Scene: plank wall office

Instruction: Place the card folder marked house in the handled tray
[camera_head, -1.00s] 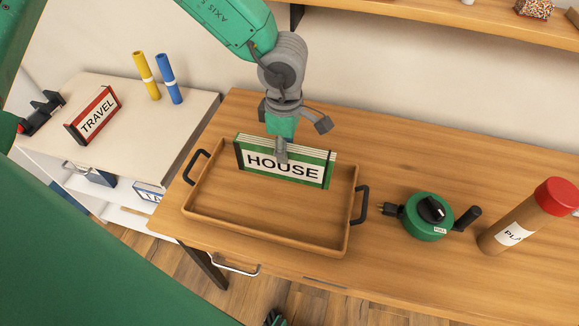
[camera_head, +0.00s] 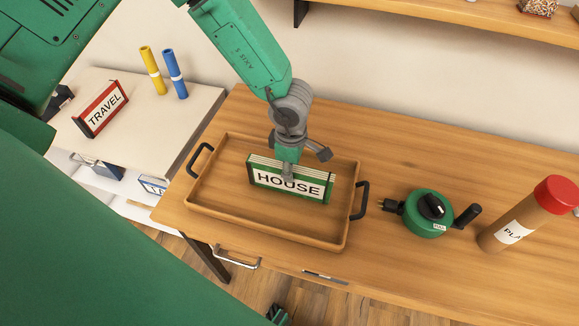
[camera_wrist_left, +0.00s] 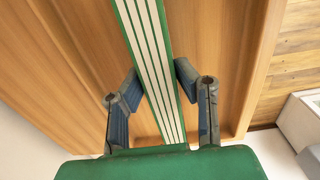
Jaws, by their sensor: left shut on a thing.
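The green card folder marked HOUSE (camera_head: 271,180) stands upright inside the outline of the wooden handled tray (camera_head: 205,199), near its middle. I cannot tell whether its lower edge touches the tray floor. My left gripper (camera_head: 288,172) is shut on the folder's upper edge from above. In the left wrist view, the folder's green and white striped edge (camera_wrist_left: 152,60) runs between the two dark fingers, with the tray floor (camera_wrist_left: 75,60) beyond. My right gripper does not clearly show.
A green reel (camera_head: 428,215) and a red-capped tube (camera_head: 520,218) stand right of the tray. A red TRAVEL folder (camera_head: 100,109) and yellow (camera_head: 152,72) and blue (camera_head: 174,74) rolls are on the white cabinet at left. A wall shelf (camera_head: 440,20) runs above.

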